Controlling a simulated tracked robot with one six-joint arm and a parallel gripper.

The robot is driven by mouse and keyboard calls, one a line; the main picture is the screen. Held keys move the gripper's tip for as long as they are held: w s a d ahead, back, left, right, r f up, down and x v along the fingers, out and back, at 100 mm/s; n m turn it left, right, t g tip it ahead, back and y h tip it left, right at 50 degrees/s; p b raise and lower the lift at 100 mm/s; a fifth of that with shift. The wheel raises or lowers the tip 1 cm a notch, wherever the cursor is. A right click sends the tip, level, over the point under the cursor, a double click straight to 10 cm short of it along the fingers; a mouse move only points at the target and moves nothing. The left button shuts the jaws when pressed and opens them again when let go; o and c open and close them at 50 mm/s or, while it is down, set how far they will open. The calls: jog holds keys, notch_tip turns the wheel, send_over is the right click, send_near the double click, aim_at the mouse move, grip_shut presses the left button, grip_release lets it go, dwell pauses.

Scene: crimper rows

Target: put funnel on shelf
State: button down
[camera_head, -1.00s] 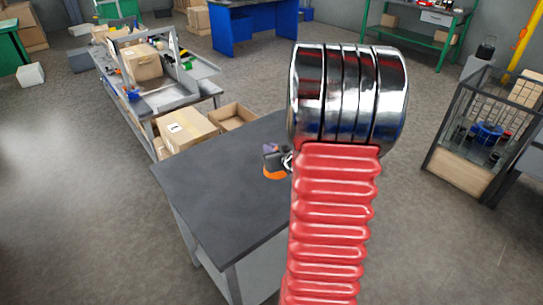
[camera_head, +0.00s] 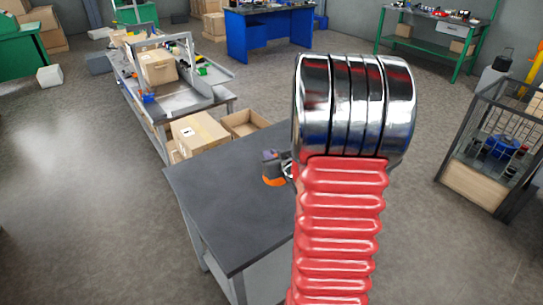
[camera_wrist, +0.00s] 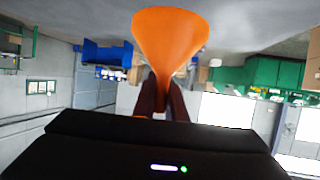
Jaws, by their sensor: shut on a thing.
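An orange funnel (camera_wrist: 170,40) is held in my gripper (camera_wrist: 163,92) in the wrist view, its narrow end between the dark fingers. That view looks upside down, so the wide mouth seems to face the floor. In the head view, an orange part of the funnel (camera_head: 274,181) shows beside my red arm, over the dark grey table top; my gripper (camera_head: 271,160) is mostly hidden there. I cannot tell whether the funnel touches the table. A green bench with a lower shelf (camera_head: 425,48) stands at the back right; I cannot tell if it is the task's shelf.
The dark grey table (camera_head: 215,205) has clear room on its left. Cardboard boxes (camera_head: 198,133) and a long grey workbench (camera_head: 200,103) stand behind it. A blue desk (camera_head: 270,25) is at the back. A mesh cage (camera_head: 490,150) stands at right, with open floor between.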

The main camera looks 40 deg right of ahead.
jog(key=w+a+n+y, duration=0.1)
jog(key=w+a, duration=0.2)
jog(key=a, duration=0.9)
jog(key=w+a+n+y, duration=0.1)
jog(key=w+a, duration=0.3)
jog(key=a, duration=0.8)
jog(key=w+a+n+t+y, duration=0.1)
jog(key=w+a, duration=0.3)
jog(key=a, duration=0.8)
jog(key=shift+w+a+r+n+y, duration=0.15)
jog(key=shift+w+r+n+y, duration=0.15)
jog(key=shift+n+y, duration=0.45)
jog(key=shift+s, duration=0.15)
